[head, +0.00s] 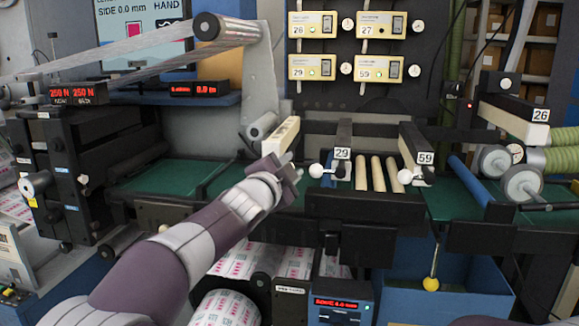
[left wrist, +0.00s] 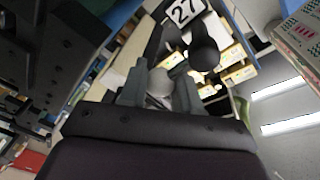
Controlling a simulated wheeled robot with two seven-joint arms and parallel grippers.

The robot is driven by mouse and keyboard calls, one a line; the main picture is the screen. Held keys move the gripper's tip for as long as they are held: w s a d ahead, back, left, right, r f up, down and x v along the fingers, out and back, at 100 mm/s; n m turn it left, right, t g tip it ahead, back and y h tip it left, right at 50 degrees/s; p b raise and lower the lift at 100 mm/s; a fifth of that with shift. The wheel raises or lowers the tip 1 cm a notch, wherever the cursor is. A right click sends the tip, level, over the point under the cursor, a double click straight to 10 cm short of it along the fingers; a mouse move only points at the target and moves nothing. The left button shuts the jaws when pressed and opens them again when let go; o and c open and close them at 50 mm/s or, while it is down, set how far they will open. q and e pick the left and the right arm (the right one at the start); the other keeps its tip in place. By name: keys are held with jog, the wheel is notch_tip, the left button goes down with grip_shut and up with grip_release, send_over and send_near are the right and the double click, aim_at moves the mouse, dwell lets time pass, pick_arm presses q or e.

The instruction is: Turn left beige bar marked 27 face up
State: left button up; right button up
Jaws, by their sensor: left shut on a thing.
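The beige bar marked 27 (head: 280,136) is left of the middle in the head view, pointing away from me over the green bed. Its beige surface shows there, but its near end and number are hidden by my left gripper (head: 287,173). In the left wrist view the 27 plate (left wrist: 184,12) is at the top, beside the long beige face (left wrist: 122,65). My left gripper (left wrist: 160,92) is shut on a pale round knob (left wrist: 160,82) at the bar's near end. A dark knob (left wrist: 203,50) is close to the fingers. My right gripper is not in view.
Bar 29 (head: 342,140), with white ball knobs, is close on the right. Bar 59 (head: 412,146) is beyond it, and bar 26 (head: 513,122) at far right. A grey roller arm (head: 258,85) rises behind bar 27. Black machine blocks (head: 85,165) stand left.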

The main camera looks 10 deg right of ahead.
pick_arm(q)
jog(key=shift+w+f, duration=0.1)
jog(key=shift+f, duration=0.5)
jog(key=o, duration=1)
jog(key=shift+r, duration=0.1)
jog(key=shift+a+r, duration=0.1)
jog(key=shift+a, duration=0.1)
jog(key=shift+a, duration=0.1)
jog(key=b+v, duration=0.3)
jog(key=v, duration=0.9)
jog(key=shift+s+a+r, duration=0.1)
jog(key=shift+s, duration=0.15)
